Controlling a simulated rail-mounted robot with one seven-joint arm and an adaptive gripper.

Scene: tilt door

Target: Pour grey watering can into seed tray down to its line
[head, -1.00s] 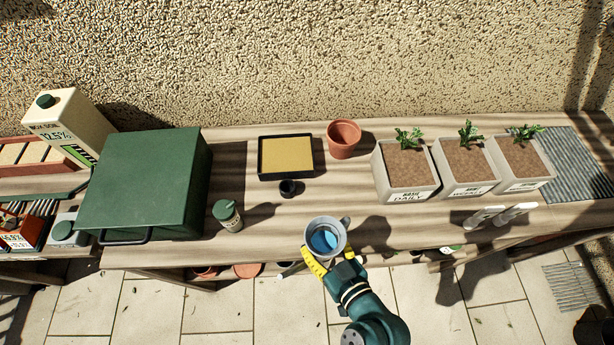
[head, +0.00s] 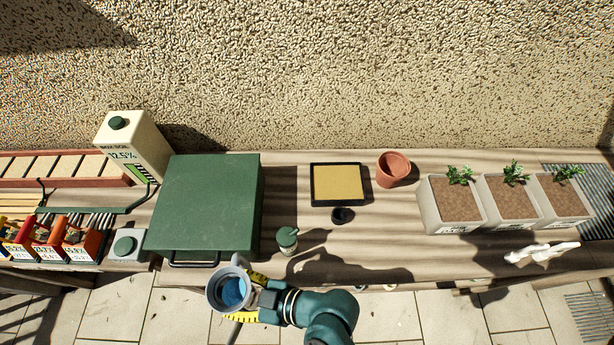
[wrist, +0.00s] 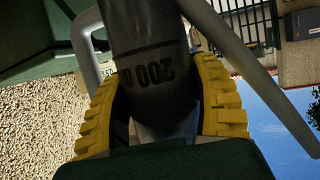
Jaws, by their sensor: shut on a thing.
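My gripper (head: 252,292), with yellow ribbed fingers, is shut on the grey watering can (head: 218,301). The can is held in front of the bench, below the green box's front edge in the head view. Its open top shows blue water inside. In the wrist view the can (wrist: 150,45) sits between both fingers (wrist: 158,105), with a "200" marking upside down in the picture; its water level is hidden there. A black-rimmed shallow tray (head: 338,203) with a flat tan fill, likely the seed tray, lies on the bench, up and right of my gripper, apart from it.
A green box (head: 205,200) with a front handle stands on the bench behind the can. A small green-capped bottle (head: 288,241), a small black cup (head: 342,215) and a terracotta pot (head: 393,168) stand around the tray. Planters (head: 456,202) stand at right.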

